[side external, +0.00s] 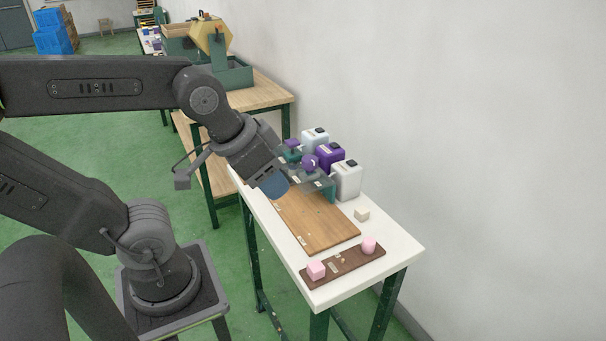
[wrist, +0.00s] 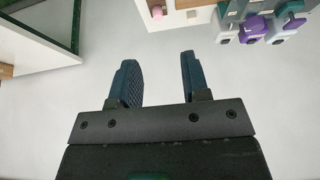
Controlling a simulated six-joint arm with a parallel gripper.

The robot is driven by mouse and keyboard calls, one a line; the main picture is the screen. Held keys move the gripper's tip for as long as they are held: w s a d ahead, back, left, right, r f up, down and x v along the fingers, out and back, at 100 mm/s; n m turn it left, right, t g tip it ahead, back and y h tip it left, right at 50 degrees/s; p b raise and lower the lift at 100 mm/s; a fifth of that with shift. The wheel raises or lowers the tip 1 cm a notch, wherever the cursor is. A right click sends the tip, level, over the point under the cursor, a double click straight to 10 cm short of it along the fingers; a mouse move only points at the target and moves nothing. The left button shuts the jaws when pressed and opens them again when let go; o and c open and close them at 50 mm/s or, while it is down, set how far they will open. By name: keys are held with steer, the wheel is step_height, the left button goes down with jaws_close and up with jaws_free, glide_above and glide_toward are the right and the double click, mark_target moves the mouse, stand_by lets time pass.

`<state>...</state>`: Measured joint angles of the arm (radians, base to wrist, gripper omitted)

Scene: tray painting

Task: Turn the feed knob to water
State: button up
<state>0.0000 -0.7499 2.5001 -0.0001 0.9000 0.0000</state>
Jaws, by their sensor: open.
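A grey and teal feed unit (side external: 326,187) stands at the back of the white table in the side external view. A round purple knob (side external: 309,162) sits on it, and a smaller purple part (side external: 292,143) shows behind. Labels are too small to read, so I cannot tell the knob's setting or which part is the feed knob. In the wrist view purple parts (wrist: 254,26) of the unit show at the upper right. My gripper (wrist: 158,68) is open and empty, fingers apart. In the side external view my gripper (side external: 275,184) hangs left of the unit, hiding part of it.
Two white containers (side external: 347,181) and a purple container (side external: 330,156) stand along the wall. A wooden board (side external: 318,222) lies bare on the table. A cream block (side external: 362,214) lies nearby.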

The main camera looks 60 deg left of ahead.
steer(key=shift+o, duration=0.2)
steer(key=shift+o, duration=0.9)
steer(key=shift+w+a+r, duration=0.15)
steer(key=o, duration=0.4)
steer(key=w+a+r+n, duration=0.1)
steer(key=w+a+n, duration=0.1)
steer(key=w+a+r+n+g, duration=0.1)
steer(key=w+a+n, duration=0.2)
steer(key=w+a+r+n+y, duration=0.1)
steer(key=w+a+n, duration=0.2)
steer(key=shift+w+a+r+g, duration=0.15)
steer(key=shift+w+r+g, duration=0.05)
steer(key=shift+r+g, duration=0.2)
steer(key=shift+c, duration=0.2)
steer(key=w+a+f+n+g, duration=0.1)
steer(key=w+a+n+g, duration=0.15)
steer(key=a+n, duration=0.6)
steer(key=w+a+f+n+g, duration=0.1)
steer(key=w+a+n, duration=0.3)
steer(key=a, duration=1)
steer(key=s+a+f+n+h, duration=0.1)
steer(key=s+a+f+n, duration=0.15)
steer(key=a, duration=0.35)
steer(key=s+a+f+n, duration=0.1)
steer(key=a+f+n, duration=0.25)
steer(key=a, duration=0.25)
steer(key=shift+n, duration=0.25)
steer(key=f, duration=1.2)
steer(key=shift+w+a, duration=0.15)
steer(key=shift+w, duration=0.05)
